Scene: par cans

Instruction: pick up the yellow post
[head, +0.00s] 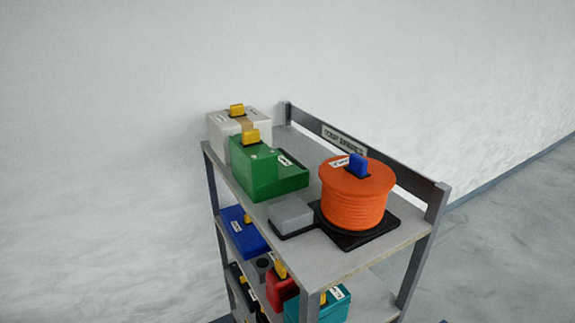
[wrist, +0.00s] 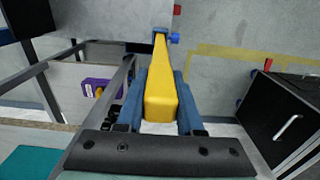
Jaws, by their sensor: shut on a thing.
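The yellow post (wrist: 161,103) is in the wrist view, long and smooth, with its near end close to the camera and narrowing away toward the top. My gripper (wrist: 160,78) has its two blue fingers along the left and right sides of the post and is shut on it. The far end of the post is close to a small blue piece (wrist: 174,38); I cannot tell whether they touch. Neither the post nor my gripper can be made out in the head view.
A grey shelf rack (head: 340,262) carries a green box (head: 262,180), a pale box (head: 225,128) and an orange spool (head: 353,200), with more boxes below. In the wrist view, a purple box (wrist: 100,91) is left and a black cabinet (wrist: 272,118) right.

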